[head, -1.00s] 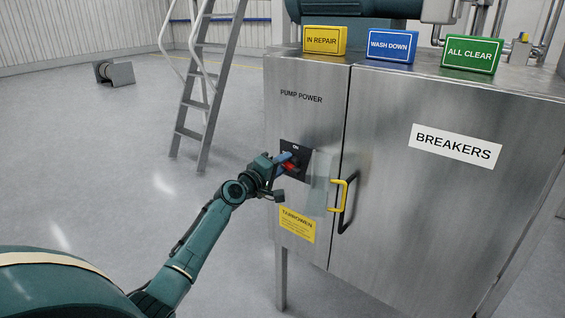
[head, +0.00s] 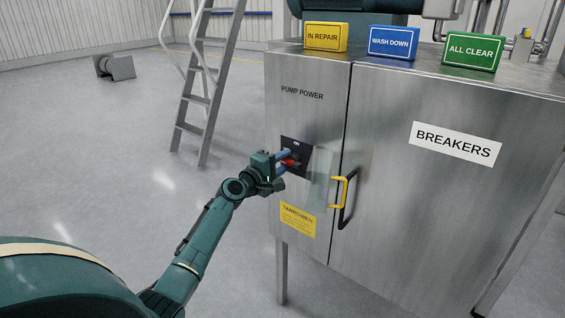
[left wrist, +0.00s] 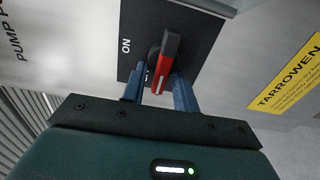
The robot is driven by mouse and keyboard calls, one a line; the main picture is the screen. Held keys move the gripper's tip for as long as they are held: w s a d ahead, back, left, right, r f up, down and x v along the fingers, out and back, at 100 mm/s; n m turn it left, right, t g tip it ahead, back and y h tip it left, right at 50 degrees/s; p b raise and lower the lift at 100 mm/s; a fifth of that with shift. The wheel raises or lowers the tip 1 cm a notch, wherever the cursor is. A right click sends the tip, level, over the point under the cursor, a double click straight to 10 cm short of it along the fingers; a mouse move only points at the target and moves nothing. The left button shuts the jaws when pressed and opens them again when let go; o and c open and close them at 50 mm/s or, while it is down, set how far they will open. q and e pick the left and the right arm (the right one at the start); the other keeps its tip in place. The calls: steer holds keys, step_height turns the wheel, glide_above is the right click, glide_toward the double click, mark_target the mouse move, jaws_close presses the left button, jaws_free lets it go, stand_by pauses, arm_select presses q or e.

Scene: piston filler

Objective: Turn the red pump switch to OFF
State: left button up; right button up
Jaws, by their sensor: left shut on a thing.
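The red pump switch (head: 290,161) sits on a black plate (head: 301,165) on the steel cabinet, under the words PUMP POWER. In the left wrist view its red handle (left wrist: 166,62) stands beside the ON label, and another label behind it is mostly hidden. My left gripper (head: 286,161) reaches the switch from the left, with one blue finger above the handle and one below. In the left wrist view the gripper (left wrist: 158,90) has its fingers on either side of the handle, shut on it. My right gripper is not in view.
A translucent panel (head: 321,178) stands just right of the switch, near a yellow handle (head: 338,192) and a black door handle (head: 348,200). IN REPAIR (head: 325,37), WASH DOWN (head: 392,43) and ALL CLEAR (head: 471,51) signs stand on the cabinet. A ladder (head: 205,85) stands behind left.

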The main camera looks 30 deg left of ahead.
arm_select(q)
steer(key=o, duration=0.9)
steer(key=s, duration=0.4)
steer(key=s+p, duration=0.1)
steer(key=s, duration=0.3)
steer(key=s+a, duration=0.1)
steer(key=s, duration=0.4)
steer(key=shift+s, duration=0.1)
steer(key=shift+f, duration=0.1)
